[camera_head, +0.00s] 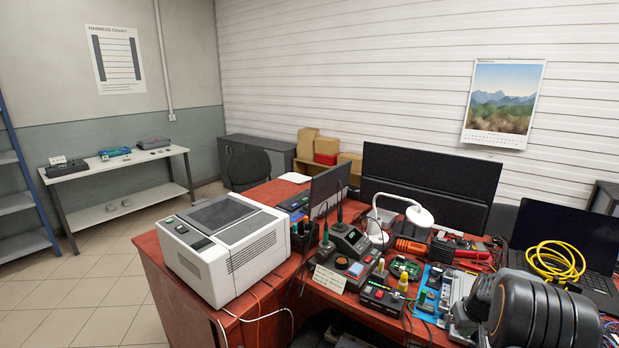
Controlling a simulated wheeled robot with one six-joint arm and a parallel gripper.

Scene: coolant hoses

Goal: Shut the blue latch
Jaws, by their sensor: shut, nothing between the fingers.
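No blue latch can be made out for sure from here. A small blue item (114,153) lies on the white-topped bench (95,168) against the far left wall; it is too small to tell whether it bears a latch or how that stands. A grey item with a white card (68,166) is to its left, and a dark grey case (154,143) is to its right. Part of my arm shows large at the lower right, over the red desk. The fingers of my gripper are not in view, and the far bench is well away from the arm.
A red desk (168,278) fills the front and right, crowded with a white printer-like box (223,247), a white lamp (417,216), tools, monitors and yellow cable (556,262). Tiled floor (95,275) is clear at left, before the bench. A blue-framed shelf (17,204) stands at the left edge.

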